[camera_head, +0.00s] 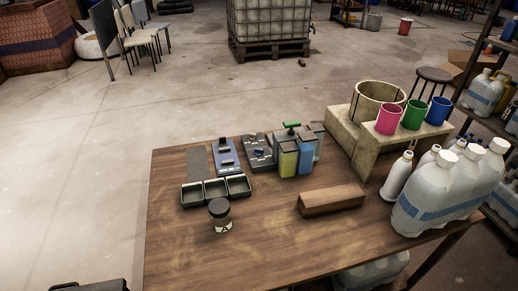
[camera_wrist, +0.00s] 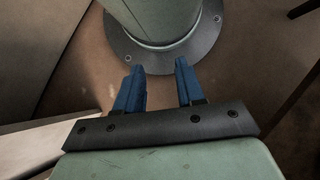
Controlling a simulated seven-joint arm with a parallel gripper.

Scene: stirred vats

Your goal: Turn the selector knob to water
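A grey panel (camera_head: 258,151) lies flat near the back of the wooden table and carries a small dark-blue piece (camera_head: 259,153). Left of it is a blue-and-pale unit (camera_head: 226,156) with a small dark part on top. Either could bear the selector knob; both are too small to tell, and no water label is readable. My gripper (camera_wrist: 159,75) shows only in the wrist view, its two blue fingers apart with nothing between them. It is away from both panels. The wrist view shows neither panel.
Yellow and blue blocks with a green top (camera_head: 291,126) stand right of the panels. In front are black trays (camera_head: 191,203), a dark-lidded jar (camera_head: 220,215) and a wooden block (camera_head: 332,200). Large white bottles (camera_head: 421,206) and coloured cups (camera_head: 413,114) crowd the right. The table's front left is clear.

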